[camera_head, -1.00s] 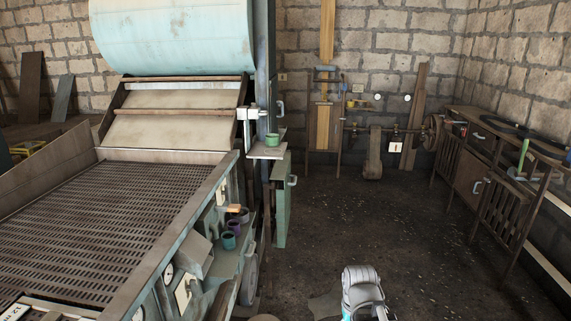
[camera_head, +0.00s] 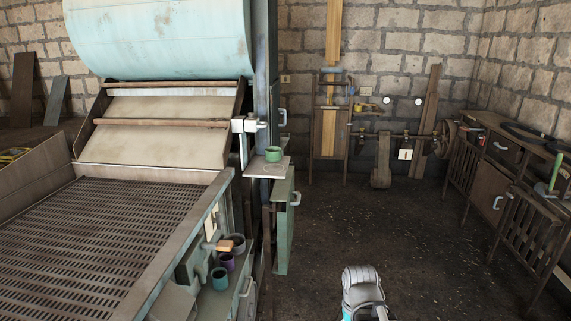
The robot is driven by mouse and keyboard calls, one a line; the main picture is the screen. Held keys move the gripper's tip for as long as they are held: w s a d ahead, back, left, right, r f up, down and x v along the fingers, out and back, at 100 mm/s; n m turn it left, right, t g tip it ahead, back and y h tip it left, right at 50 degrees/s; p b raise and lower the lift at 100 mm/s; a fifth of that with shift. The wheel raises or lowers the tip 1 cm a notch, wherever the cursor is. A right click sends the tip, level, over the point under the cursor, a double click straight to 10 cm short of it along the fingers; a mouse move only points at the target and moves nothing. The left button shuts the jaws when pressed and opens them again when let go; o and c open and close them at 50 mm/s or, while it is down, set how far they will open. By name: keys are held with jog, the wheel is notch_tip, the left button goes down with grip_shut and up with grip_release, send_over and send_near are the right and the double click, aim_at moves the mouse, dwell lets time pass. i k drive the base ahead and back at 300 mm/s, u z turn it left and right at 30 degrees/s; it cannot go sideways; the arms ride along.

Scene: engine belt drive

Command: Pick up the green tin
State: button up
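A small green tin (camera_head: 273,154) stands upright on a little shelf (camera_head: 268,170) fixed to the machine's side post, near the middle of the head view. My arm shows only in part at the bottom centre, as a grey and white link well below and nearer than the tin. My gripper itself is not visible, so nothing shows of what it holds. A teal tin (camera_head: 220,279) and a purple tin (camera_head: 227,262) stand on a lower ledge of the machine.
The large machine with a slatted bed (camera_head: 100,240) and pale blue drum (camera_head: 160,38) fills the left. Dark floor (camera_head: 380,230) lies open in the middle. A wooden workbench (camera_head: 500,170) stands along the right wall. A belt wheel (camera_head: 447,135) is at the back.

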aim_at(273, 154)
jog(key=i, duration=1.55)
jog(key=u, duration=0.9)
